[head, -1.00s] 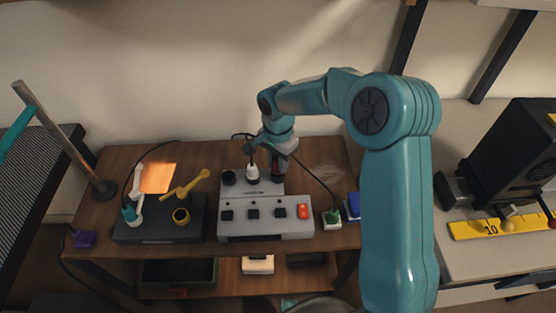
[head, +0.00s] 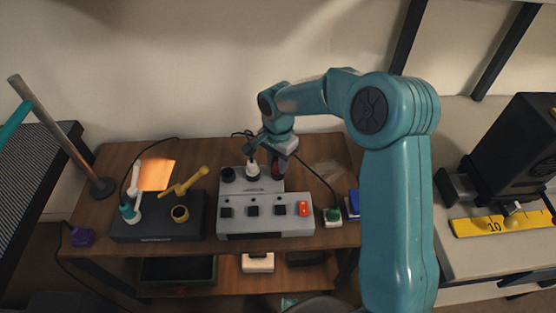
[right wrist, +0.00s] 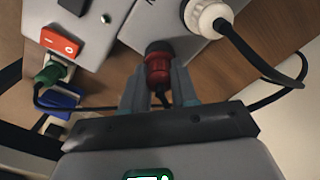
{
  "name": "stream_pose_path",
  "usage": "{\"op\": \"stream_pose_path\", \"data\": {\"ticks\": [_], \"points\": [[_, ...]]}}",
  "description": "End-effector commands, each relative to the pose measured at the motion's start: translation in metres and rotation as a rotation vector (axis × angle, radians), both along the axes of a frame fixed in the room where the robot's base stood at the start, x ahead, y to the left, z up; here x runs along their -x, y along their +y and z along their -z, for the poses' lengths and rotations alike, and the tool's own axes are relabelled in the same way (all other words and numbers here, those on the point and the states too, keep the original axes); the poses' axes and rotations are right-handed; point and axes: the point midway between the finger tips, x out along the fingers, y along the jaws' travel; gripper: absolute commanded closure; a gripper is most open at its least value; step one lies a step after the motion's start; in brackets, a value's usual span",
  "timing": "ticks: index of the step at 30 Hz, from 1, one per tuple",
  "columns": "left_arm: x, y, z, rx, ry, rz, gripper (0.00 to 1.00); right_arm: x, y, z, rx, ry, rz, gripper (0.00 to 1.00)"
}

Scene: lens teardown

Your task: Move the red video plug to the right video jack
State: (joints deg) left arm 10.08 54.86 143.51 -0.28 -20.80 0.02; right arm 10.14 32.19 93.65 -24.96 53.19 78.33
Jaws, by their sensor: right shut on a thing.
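The red video plug (right wrist: 158,70) is between the fingers of my right gripper (right wrist: 160,92), which is shut on it. In the head view my right gripper (head: 278,158) is over the right end of the grey jack panel (head: 238,186), and the red plug (head: 277,171) shows just below it. The plug's front meets a dark round jack (right wrist: 158,47) on the panel. I cannot tell how deep it sits. A white plug (head: 252,171) stands in the middle jack. The left jack (head: 228,174) is dark and empty. My left gripper is out of view.
The grey switch box (head: 266,230) with a red switch (head: 304,208) is in front of the panel. A green plug (head: 332,216) and a blue block (head: 353,204) lie to the right. A black cable (right wrist: 255,60) runs from the white plug. A dark base (head: 160,225) is at left.

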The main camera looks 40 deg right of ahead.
Motion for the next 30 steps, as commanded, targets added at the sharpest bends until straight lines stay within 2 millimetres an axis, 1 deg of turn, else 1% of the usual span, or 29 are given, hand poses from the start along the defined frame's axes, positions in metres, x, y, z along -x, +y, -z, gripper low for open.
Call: {"op": "stream_pose_path", "data": {"ticks": [3, 9, 10, 12, 20, 23, 26, 29, 30], "points": [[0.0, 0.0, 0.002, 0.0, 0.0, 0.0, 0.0, 0.0, 0.0, 0.003, -0.001, 0.001, 0.0, 1.0], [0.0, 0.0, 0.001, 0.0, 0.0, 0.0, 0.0, 0.0, 0.0, 0.002, -0.001, 0.001, 0.0, 1.0], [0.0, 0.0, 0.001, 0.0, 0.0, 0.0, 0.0, 0.0, 0.0, 0.002, -0.001, 0.001, 0.0, 0.62], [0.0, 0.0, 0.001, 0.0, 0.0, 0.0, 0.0, 0.0, 0.0, 0.002, -0.001, 0.001, 0.0, 0.42], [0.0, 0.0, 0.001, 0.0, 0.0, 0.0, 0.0, 0.0, 0.0, 0.002, 0.0, 0.001, 0.0, 0.42], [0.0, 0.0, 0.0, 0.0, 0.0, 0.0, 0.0, 0.0, 0.0, -0.004, 0.001, -0.001, 0.0, 0.42], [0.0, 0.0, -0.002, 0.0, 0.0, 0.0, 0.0, -0.001, 0.0, -0.019, 0.0, -0.003, 0.001, 0.42], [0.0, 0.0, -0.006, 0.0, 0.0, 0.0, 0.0, -0.001, 0.0, -0.044, 0.001, -0.006, 0.001, 0.42], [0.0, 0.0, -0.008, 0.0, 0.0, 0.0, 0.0, -0.001, 0.0, -0.055, 0.001, -0.005, -0.001, 0.42]]}}
